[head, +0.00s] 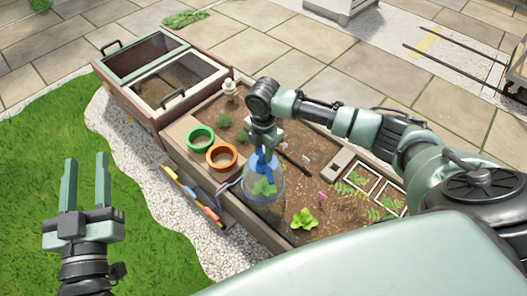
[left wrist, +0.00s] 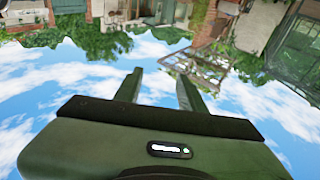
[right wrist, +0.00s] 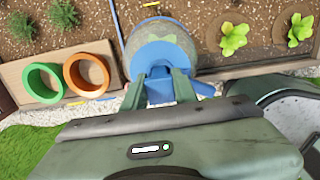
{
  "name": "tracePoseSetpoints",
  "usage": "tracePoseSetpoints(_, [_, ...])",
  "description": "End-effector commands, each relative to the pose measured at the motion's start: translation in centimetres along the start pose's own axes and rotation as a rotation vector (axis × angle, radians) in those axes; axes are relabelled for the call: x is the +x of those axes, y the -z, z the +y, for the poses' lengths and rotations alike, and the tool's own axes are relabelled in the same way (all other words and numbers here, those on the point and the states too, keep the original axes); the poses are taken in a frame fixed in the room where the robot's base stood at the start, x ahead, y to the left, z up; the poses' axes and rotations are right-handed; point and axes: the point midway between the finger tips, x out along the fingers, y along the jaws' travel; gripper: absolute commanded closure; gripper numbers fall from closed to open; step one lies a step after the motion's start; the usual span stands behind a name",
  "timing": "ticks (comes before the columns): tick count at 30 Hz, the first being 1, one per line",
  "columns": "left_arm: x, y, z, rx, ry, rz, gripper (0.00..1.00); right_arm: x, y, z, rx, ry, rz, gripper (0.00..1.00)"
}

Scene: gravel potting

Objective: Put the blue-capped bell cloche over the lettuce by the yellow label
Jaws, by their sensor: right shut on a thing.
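The bell cloche (head: 264,196) is a clear dome with a blue cap; it also shows in the right wrist view (right wrist: 160,57). My right gripper (head: 265,150) is shut on the blue handle at its top and holds it roughly upright over the planting bed. Green leaves show through the dome in the head view; whether it rests on the soil I cannot tell. A lettuce (head: 303,219) stands right of it. The right wrist view shows two lettuces (right wrist: 233,38) to its right. A small yellow piece (right wrist: 150,4), possibly the label, lies beyond it. My left gripper (head: 85,180) is open and empty.
A green ring (head: 200,138) and an orange ring (head: 221,157) sit on the bed's wooden ledge. A lidded cold frame (head: 160,75) stands at the back left. White-framed seedlings (head: 356,180) are at the right. A pink marker (head: 320,197) stands in the soil.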

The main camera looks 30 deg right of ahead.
Motion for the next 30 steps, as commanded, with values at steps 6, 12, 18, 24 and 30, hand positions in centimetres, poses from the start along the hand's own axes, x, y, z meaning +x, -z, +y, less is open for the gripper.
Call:
tracePoseSetpoints(6, [0.0,2.4,0.3,-0.004,-0.007,0.136,0.60,0.9,0.0,0.0,0.001,-0.001,0.001,0.98])
tracePoseSetpoints(12, [-0.4,4.8,0.7,-0.009,-0.014,0.263,0.60,2.6,0.0,0.1,0.002,0.000,0.001,0.98])
tracePoseSetpoints(18, [-1.1,6.9,0.9,-0.014,-0.020,0.384,0.60,4.1,0.0,0.1,0.000,-0.001,0.001,0.98])
tracePoseSetpoints(24, [-1.9,8.5,1.0,-0.018,-0.023,0.475,0.60,5.1,0.1,0.1,0.000,-0.001,0.001,0.98])
tracePoseSetpoints(30, [-2.2,9.2,1.1,-0.019,-0.025,0.515,0.60,5.5,0.1,0.1,0.000,-0.002,0.001,0.98])
